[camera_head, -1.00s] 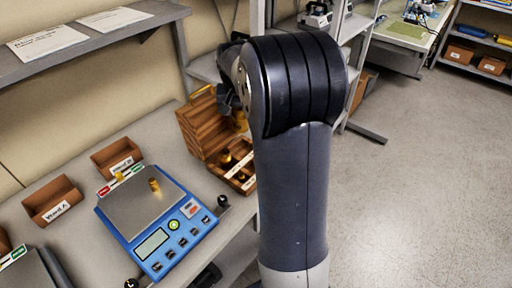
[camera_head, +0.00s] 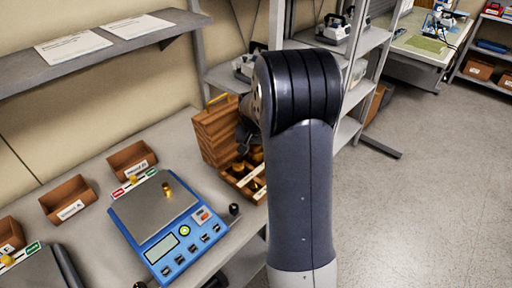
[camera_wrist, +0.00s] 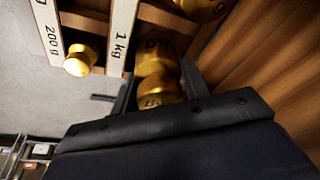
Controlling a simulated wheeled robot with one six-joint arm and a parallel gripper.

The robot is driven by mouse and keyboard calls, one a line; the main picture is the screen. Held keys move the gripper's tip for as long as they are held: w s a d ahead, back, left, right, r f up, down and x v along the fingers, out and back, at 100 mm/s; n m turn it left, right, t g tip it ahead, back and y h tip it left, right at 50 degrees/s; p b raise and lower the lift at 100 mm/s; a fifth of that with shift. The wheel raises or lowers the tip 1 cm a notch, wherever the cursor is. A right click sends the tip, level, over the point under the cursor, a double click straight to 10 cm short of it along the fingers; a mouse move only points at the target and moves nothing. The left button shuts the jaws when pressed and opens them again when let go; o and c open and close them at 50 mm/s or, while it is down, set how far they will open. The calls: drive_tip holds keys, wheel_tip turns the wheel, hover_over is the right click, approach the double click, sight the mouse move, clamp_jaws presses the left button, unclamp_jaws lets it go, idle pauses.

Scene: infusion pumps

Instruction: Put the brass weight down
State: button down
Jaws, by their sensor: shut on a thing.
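My gripper (camera_wrist: 158,92) is shut on a brass weight (camera_wrist: 160,93), with one dark finger on each side of it. In the head view my gripper (camera_head: 244,146), partly hidden by my arm, is low at the wooden weight box (camera_head: 214,136). The wrist view shows the box's wooden wall at right and white strips marked "200 g" and "1 kg" (camera_wrist: 121,36). A smaller brass weight (camera_wrist: 80,61) sits by the 200 g strip, and a large one (camera_wrist: 203,8) is at the top edge. I cannot tell whether the held weight touches the box.
A blue scale (camera_head: 170,238) left of the box carries a small brass weight (camera_head: 167,189) on its plate. Brown bins (camera_head: 131,158) stand behind it. A grey shelf (camera_head: 90,55) overhangs the bench at upper left. A shelving rack (camera_head: 375,60) stands beyond my arm.

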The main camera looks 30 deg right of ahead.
drive_tip(key=shift+f, duration=0.1)
drive_tip(key=c, duration=0.8)
unclamp_jaws()
drive_tip(key=shift+o, duration=0.2)
drive_tip(key=v, duration=1.2)
